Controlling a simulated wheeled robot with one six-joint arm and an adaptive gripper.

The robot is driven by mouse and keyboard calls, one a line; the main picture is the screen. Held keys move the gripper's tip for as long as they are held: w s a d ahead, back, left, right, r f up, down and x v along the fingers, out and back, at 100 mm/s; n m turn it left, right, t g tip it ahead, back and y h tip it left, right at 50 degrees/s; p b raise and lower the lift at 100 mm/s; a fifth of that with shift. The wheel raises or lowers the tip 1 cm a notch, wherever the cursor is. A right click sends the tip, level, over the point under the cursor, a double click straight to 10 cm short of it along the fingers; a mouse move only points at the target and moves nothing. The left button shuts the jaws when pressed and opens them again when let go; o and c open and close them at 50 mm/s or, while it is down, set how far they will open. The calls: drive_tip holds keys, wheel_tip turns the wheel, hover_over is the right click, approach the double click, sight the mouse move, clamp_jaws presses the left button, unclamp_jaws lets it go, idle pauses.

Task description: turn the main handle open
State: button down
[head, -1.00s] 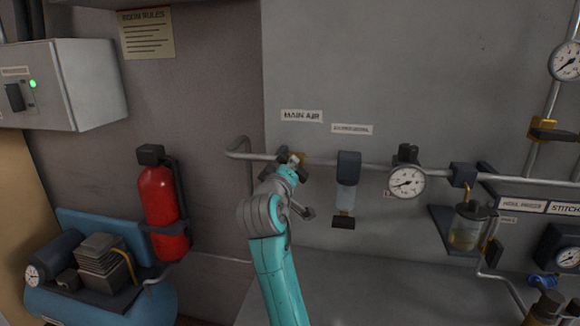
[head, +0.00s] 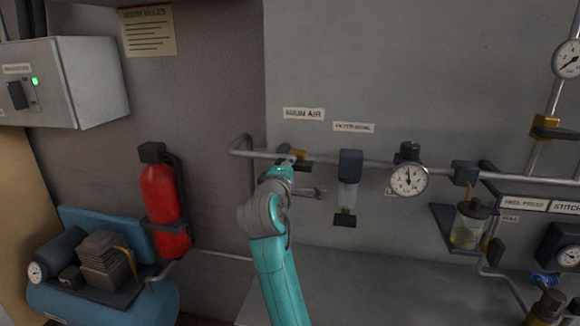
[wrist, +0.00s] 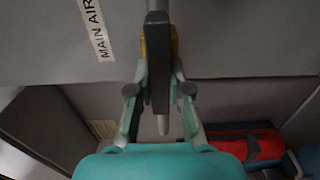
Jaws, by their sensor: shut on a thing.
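The main handle (wrist: 158,75) is a dark, narrow lever in front of a yellow valve body (wrist: 172,42), below the MAIN AIR label (head: 304,114). The label also shows sideways in the wrist view (wrist: 94,28). In the wrist view my gripper (wrist: 160,105) has one finger on each side of the lever and is shut on it. In the head view my gripper (head: 283,165) covers most of the valve and handle.
A grey pipe (head: 380,165) runs along the wall, with a filter bowl (head: 348,190) and a gauge (head: 408,179) to the right. A red extinguisher (head: 164,208) and a blue compressor (head: 90,300) stand left. The wall above the pipe is mostly bare.

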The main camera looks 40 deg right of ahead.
idle(0.5)
drive_tip(key=c, duration=1.1)
unclamp_jaws()
drive_tip(key=shift+a, duration=0.1)
drive_tip(key=v, duration=1.1)
drive_tip(key=shift+s+a, duration=0.3)
